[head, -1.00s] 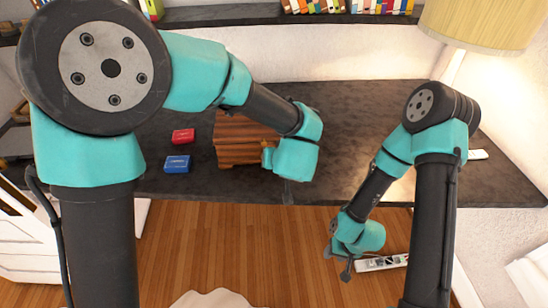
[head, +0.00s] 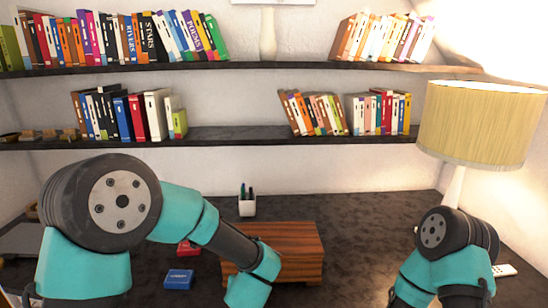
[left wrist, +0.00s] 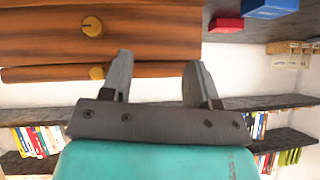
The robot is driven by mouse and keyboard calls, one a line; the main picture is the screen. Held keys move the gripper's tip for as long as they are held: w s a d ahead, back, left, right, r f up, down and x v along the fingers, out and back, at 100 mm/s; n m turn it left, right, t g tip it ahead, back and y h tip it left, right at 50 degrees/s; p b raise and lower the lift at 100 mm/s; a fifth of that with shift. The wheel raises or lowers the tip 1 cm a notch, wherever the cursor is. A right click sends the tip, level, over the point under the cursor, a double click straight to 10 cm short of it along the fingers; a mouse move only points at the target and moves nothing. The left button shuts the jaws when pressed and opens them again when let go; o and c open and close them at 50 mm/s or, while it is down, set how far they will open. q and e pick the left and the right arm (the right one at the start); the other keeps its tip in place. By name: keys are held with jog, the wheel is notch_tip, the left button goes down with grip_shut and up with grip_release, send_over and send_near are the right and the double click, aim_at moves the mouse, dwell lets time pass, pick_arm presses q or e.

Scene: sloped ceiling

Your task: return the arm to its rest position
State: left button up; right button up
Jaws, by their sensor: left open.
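My left arm (head: 215,235) comes in from the left in the head view. Its wrist is in front of the wooden cabinet (head: 295,238), and its fingers are below the picture's edge. In the left wrist view my left gripper (left wrist: 158,80) is open, with nothing between its fingers. The wooden cabinet (left wrist: 150,30) with round yellow knobs (left wrist: 92,27) shows beyond the fingertips. I cannot tell whether the fingers touch it. My right arm (head: 450,250) is at the right of the head view; its gripper is out of view.
A red box (head: 188,248) and a blue box (head: 178,279) lie left of the cabinet on the dark desk (head: 370,225). A pen cup (head: 247,203) stands behind. A lamp (head: 478,125) is at the right. Bookshelves (head: 250,134) cross the wall. The desk is clear right of the cabinet.

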pick_arm(q)
jog(key=shift+g+h, duration=0.5)
jog(key=shift+h, duration=0.2)
jog(key=a+f, duration=0.2)
jog(key=a, duration=0.2)
jog(key=a+f, duration=0.3)
jog(key=a, duration=0.1)
jog(key=a+f, duration=0.3)
jog(key=a, duration=0.1)
jog(key=shift+s, duration=0.25)
jog(key=s+a+f+g+h, duration=0.1)
jog(key=s+a+f+g, duration=0.1)
jog(key=s+a+f, duration=0.35)
jog(key=s+d+f+n+g+h, duration=0.2)
jog(key=s+f+g, duration=0.3)
jog(key=s+f, duration=0.7)
jog(key=shift+s+d+g+h, duration=0.3)
jog(key=shift+s+d+h, duration=0.25)
jog(key=shift+s, duration=0.65)
jog(key=shift+f, duration=0.1)
jog(key=shift+c, duration=0.2)
